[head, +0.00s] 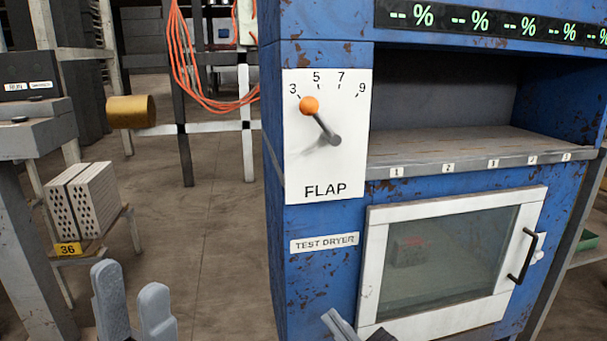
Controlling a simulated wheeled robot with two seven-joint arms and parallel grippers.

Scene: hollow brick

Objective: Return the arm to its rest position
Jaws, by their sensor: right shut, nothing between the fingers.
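My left gripper (131,279) is at the bottom left, its two grey fingers standing up with a gap between them and nothing in it. My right gripper (333,318) is low in front of the blue test dryer (325,285), partly cut off by the bottom edge. It is shut and empty, apart from the flap lever. The flap lever (322,123) has an orange knob (309,105) and points up and left, near the 3 on the white FLAP dial plate (325,168).
The dryer's glass door (450,260) with a black handle (522,258) is closed. A numbered shelf (470,150) is above it. At left, hollow bricks (83,200) stand on a stand tagged 36, below a brass-coloured cylinder (131,111). Open floor (205,240) lies between.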

